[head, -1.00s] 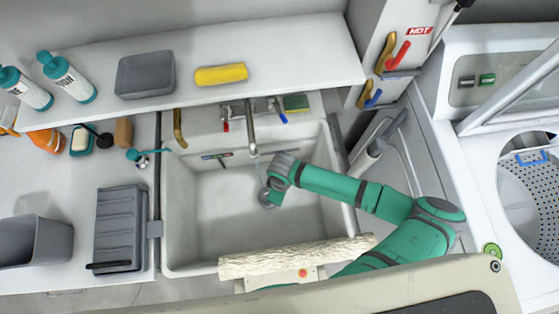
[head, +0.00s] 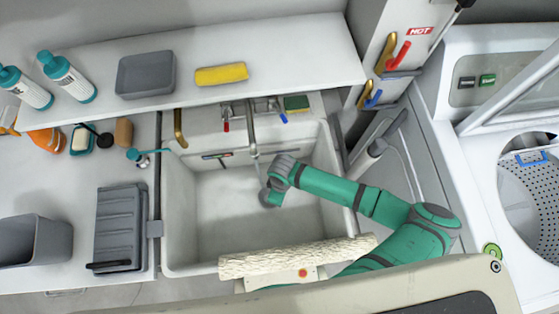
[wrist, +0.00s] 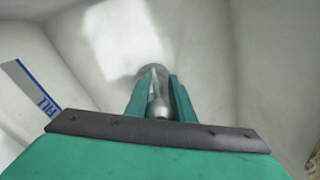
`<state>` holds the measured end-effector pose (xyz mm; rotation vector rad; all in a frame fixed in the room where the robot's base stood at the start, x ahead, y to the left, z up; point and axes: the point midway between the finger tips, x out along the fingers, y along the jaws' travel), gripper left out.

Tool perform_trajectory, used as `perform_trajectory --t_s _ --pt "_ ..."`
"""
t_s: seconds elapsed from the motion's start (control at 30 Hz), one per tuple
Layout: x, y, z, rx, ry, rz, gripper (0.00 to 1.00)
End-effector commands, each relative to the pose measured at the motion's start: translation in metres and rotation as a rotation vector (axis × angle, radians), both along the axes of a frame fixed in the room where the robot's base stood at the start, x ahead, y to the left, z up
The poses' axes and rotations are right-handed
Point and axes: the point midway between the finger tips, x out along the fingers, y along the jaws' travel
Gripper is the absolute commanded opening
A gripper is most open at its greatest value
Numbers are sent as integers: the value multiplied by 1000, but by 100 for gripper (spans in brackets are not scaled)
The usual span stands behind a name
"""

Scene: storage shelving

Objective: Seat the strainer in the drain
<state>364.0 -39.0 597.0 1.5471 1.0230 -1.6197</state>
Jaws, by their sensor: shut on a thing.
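My gripper (wrist: 158,92) has its two teal fingers closed around the bright metal stem of the strainer (wrist: 158,108). A grey round edge shows just beyond the fingertips in the wrist view; I cannot tell whether it is the strainer's rim or the drain. In the head view my gripper (head: 267,196) points down inside the white sink basin (head: 215,240), right of its middle and low near the floor. The drain itself is hidden by the gripper and strainer. Whether the strainer touches the basin floor or is seated cannot be told.
The faucet (head: 252,130) reaches over the basin from the back wall, close behind my gripper. A pale rough roll (head: 290,257) lies across the basin's front edge. A blue-and-white fill label (wrist: 32,88) is on the basin wall. The basin's left half is clear.

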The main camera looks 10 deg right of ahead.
Motion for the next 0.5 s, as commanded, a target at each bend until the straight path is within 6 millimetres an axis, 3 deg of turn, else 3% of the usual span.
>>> perform_trajectory --t_s 0.5 --pt "0 0 -11 0 0 -1 0"
